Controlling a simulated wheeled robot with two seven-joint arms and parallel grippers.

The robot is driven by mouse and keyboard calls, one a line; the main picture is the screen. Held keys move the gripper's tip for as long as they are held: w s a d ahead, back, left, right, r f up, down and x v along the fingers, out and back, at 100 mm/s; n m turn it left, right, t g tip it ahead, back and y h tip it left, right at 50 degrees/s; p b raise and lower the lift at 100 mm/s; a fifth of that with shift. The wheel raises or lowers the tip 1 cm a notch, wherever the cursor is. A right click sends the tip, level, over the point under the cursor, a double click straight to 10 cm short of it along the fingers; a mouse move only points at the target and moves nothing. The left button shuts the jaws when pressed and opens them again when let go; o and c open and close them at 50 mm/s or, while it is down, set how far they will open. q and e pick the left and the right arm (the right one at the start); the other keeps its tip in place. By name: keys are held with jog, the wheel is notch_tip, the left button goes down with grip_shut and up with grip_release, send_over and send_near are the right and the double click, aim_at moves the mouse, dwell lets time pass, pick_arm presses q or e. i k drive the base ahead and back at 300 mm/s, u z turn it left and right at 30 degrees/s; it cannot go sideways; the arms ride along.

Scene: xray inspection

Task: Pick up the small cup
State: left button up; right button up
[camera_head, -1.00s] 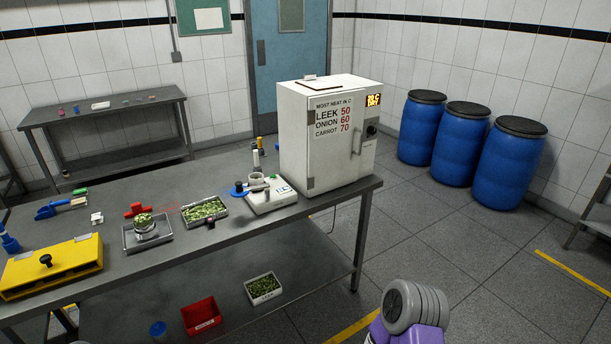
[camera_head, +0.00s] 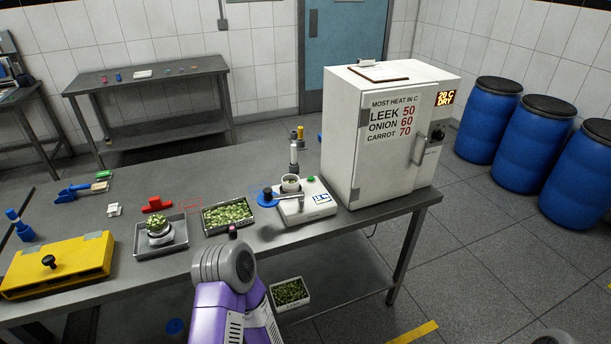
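Another small round container (camera_head: 159,228), heaped with green pieces, sits in a metal tray (camera_head: 176,246) further left. A purple and grey link of my arm rises from the bottom, in front of the table edge and apart from the cup. Neither of my grippers shows.
The white cabinet (camera_head: 378,140) stands at the table's right end. A tray of green pieces (camera_head: 251,217) is left of the device. A yellow block (camera_head: 59,264) and red piece (camera_head: 156,204) lie further left. Blue barrels (camera_head: 487,122) stand right; floor before them is clear.

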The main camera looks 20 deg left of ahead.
aim_at(290, 182)
jog(key=u, duration=0.5)
jog(key=i, duration=0.85)
jog(key=u, duration=0.75)
